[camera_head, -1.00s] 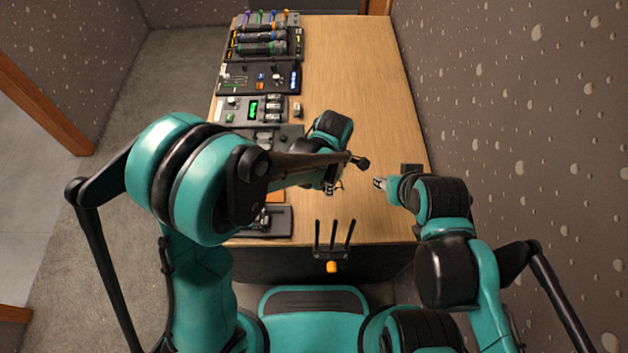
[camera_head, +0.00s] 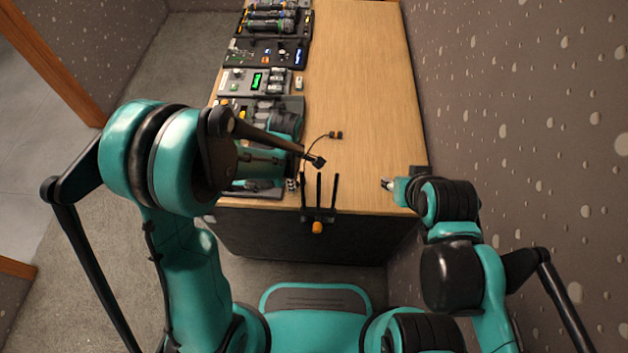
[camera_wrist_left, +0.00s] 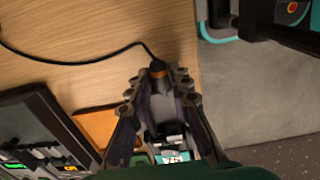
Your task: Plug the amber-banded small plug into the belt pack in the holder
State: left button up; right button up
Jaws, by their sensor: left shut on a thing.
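My left gripper (camera_head: 292,184) is low over the table's near left corner, mostly hidden by its arm in the head view. In the left wrist view its fingers (camera_wrist_left: 160,82) are shut on a small dark plug with an amber band (camera_wrist_left: 158,67). A black cable runs from the plug across the table to another dark, orange-marked end (camera_head: 336,135). A dark holder tray (camera_head: 262,192) at the near left corner is largely covered by my arm. A dark body with a pale lit label (camera_wrist_left: 171,157) shows between the fingers; I cannot tell whether it is the belt pack. My right gripper (camera_head: 387,184) is apart, over the right side.
Consoles (camera_head: 257,82) line the table's left side. An orange pad (camera_wrist_left: 97,125) lies beside the fingers. The table's middle and far right are clear.

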aim_at(267, 186)
pick_arm(q)
jog(key=shift+a+p, duration=0.3)
jog(key=shift+a, duration=2.45)
jog(key=shift+w+a+b, duration=0.1)
jog(key=shift+a+b, duration=0.35)
jog(key=shift+a, duration=0.7)
dwell(0.7)
jog(key=o, duration=1)
jog(key=shift+a, duration=0.1)
jog(key=shift+r, duration=0.1)
notch_tip(267, 186, up, 12)
